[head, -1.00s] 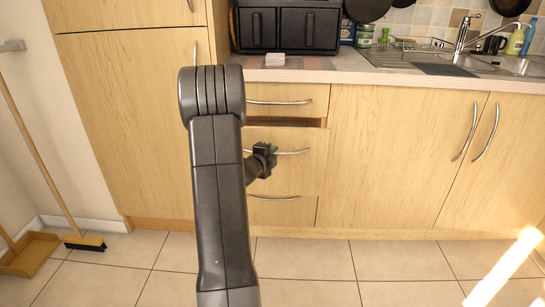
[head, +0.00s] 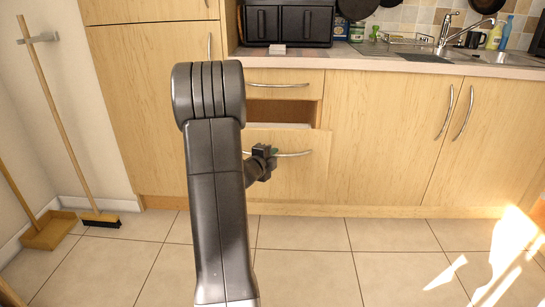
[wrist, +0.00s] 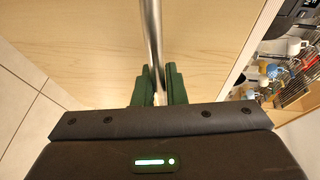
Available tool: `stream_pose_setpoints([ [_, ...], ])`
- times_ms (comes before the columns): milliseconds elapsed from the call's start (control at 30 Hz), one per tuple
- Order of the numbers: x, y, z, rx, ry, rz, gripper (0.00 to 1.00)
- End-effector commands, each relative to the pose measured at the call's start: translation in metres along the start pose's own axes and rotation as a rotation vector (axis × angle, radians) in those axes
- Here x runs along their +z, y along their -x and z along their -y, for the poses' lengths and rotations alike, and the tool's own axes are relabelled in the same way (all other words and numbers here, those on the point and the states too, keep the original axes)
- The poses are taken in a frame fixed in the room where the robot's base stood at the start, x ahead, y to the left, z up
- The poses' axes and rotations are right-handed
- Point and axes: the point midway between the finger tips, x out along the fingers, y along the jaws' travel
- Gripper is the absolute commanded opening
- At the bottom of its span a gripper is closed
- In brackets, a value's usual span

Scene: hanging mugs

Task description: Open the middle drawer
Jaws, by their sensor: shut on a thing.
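The middle drawer (head: 305,171) has a light wood front and stands pulled out below the closed top drawer (head: 299,83). A gap above its front shows its pale inside (head: 280,125). My gripper (head: 264,161) is at the drawer's curved metal handle (head: 294,154). In the wrist view the handle (wrist: 152,40) runs between the green fingers of my gripper (wrist: 158,86), which are shut on it. My arm hides the left part of the drawers.
The bottom drawer is hidden behind the pulled-out middle one. Cupboard doors (head: 395,140) are shut to the right. A broom (head: 101,219) and a dustpan (head: 48,230) stand at the left wall. The tiled floor (head: 305,235) in front is clear.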

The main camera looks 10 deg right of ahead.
Motion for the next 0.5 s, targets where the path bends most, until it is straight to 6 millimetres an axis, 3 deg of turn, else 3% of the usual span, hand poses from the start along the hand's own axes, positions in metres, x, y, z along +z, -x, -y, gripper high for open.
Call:
stream_pose_setpoints([
  [467, 0.0004, 0.0002, -0.0007, 0.002, 0.0, 0.001, 0.0],
  [500, 0.0004, 0.0002, -0.0006, 0.001, 0.0, 0.001, 0.19],
])
